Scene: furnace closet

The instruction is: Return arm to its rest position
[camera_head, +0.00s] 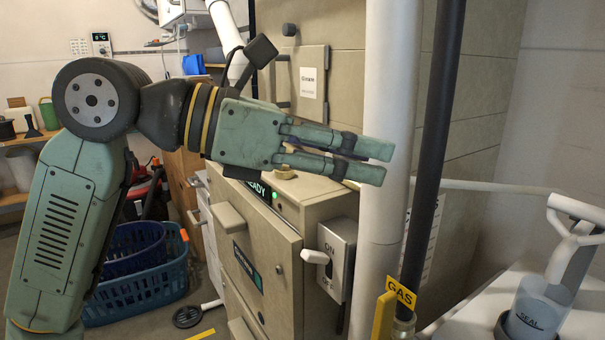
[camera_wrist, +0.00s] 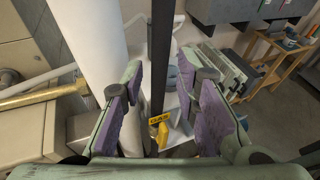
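My gripper (camera_head: 377,162) is at the end of my green arm, stretched to the right across the head view. It is in front of the tan furnace cabinet (camera_head: 262,245) and its tips are close to the thick white pipe (camera_head: 386,100) in the picture. I cannot tell whether they touch it. In the wrist view my gripper (camera_wrist: 160,75) has its two purple-padded fingers well apart, with nothing between the pads. A black pipe (camera_wrist: 160,60) and a yellow gas tag (camera_wrist: 159,119) show beyond the gap.
A switch box (camera_head: 338,257) sits on the cabinet's side. The black pipe (camera_head: 434,150) with a yellow GAS tag (camera_head: 401,294) stands right of the white pipe. A blue basket (camera_head: 150,280) is on the floor behind my arm. A clear SEAL container (camera_head: 540,305) stands at lower right.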

